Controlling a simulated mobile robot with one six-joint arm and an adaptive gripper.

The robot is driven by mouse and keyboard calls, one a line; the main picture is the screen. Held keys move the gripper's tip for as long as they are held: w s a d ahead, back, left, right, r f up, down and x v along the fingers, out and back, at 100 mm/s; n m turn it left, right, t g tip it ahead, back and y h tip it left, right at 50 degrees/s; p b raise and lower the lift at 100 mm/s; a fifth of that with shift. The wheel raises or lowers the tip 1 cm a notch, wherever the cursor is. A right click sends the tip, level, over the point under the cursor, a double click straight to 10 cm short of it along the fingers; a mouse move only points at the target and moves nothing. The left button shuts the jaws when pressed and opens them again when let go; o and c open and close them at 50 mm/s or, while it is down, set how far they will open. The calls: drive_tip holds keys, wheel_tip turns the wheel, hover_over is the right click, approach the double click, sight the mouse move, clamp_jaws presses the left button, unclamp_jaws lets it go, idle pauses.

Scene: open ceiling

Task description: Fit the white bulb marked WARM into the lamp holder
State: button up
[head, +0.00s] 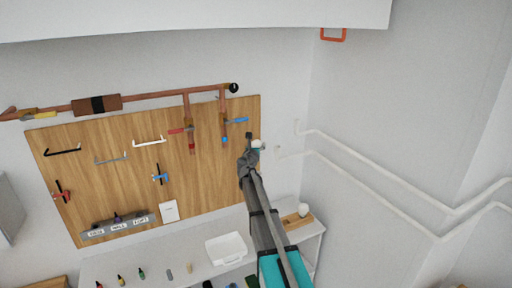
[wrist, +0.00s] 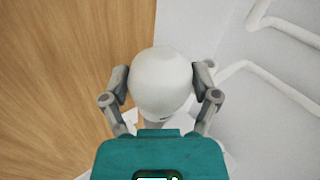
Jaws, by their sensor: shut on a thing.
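My gripper (head: 251,150) is raised in front of the right edge of the pegboard, shut on a white round bulb (head: 257,144). In the wrist view the bulb (wrist: 160,78) sits between the two grey fingers of my gripper (wrist: 160,90), its globe facing the camera. A trace of dark marking shows at its lower edge, too small to read. Another white round thing, perhaps a bulb (head: 303,210), is at a wooden block (head: 295,221) on the bench below right. I cannot make out the lamp holder in either view.
A wooden pegboard (head: 130,190) with tools and copper pipes covers the wall at left. White pipes (head: 380,185) run along the right wall. A white tray (head: 227,249) and small bottles stand on the bench. An orange-red frame (head: 333,35) hangs at the ceiling edge.

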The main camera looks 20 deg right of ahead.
drive_tip(key=shift+f+b, duration=2.6)
drive_tip(key=shift+f, duration=0.2)
drive_tip(key=shift+f+b, duration=1.7)
drive_tip(key=shift+b, duration=0.05)
idle(0.5)
drive_tip(key=o, duration=1)
drive_tip(key=shift+c, duration=0.2)
drive_tip(key=shift+s, duration=0.1)
drive_tip(key=v, duration=1.2)
